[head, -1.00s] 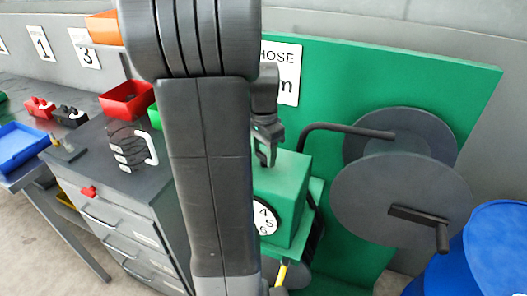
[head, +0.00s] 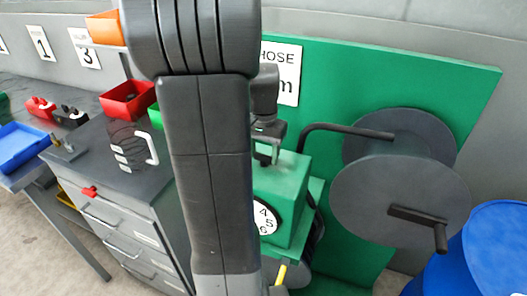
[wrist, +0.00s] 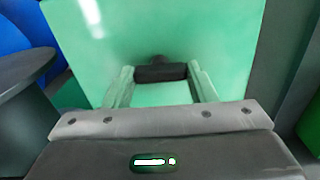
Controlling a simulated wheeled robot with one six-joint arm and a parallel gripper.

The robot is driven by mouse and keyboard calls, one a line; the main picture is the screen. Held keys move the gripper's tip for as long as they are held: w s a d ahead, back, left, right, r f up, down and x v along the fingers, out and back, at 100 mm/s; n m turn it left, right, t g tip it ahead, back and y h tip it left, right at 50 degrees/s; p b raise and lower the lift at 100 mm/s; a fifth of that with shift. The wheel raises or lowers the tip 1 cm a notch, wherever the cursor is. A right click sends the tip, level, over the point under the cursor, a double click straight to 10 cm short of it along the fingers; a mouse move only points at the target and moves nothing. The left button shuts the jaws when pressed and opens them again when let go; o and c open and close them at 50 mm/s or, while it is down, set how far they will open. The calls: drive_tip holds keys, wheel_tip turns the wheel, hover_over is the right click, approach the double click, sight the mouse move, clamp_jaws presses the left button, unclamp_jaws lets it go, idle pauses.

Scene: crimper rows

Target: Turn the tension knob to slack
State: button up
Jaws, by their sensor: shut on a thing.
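The tension knob (wrist: 160,73) is a small black bar-shaped handle on top of a green box (head: 281,190). In the wrist view it lies crosswise between the two fingers of my gripper (wrist: 160,80), which is shut on it. In the head view my gripper (head: 266,151) points down onto the box top. There the knob is mostly hidden by the fingers and my arm. No slack marking is readable in either view.
A white dial (head: 265,217) is on the box front, partly behind my arm. A large grey hose reel (head: 375,200) with a crank stands to the right, near a blue barrel (head: 500,250). A grey drawer cabinet (head: 120,225) stands left.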

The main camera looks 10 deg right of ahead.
sight(264, 155)
drive_tip(key=shift+n, duration=0.4)
drive_tip(key=o, duration=1)
drive_tip(key=shift+r, duration=0.1)
wheel_tip(264, 155, up, 14)
drive_tip(key=shift+f+b, duration=0.15)
drive_tip(key=shift+b, duration=0.2)
drive_tip(key=shift+f, duration=0.1)
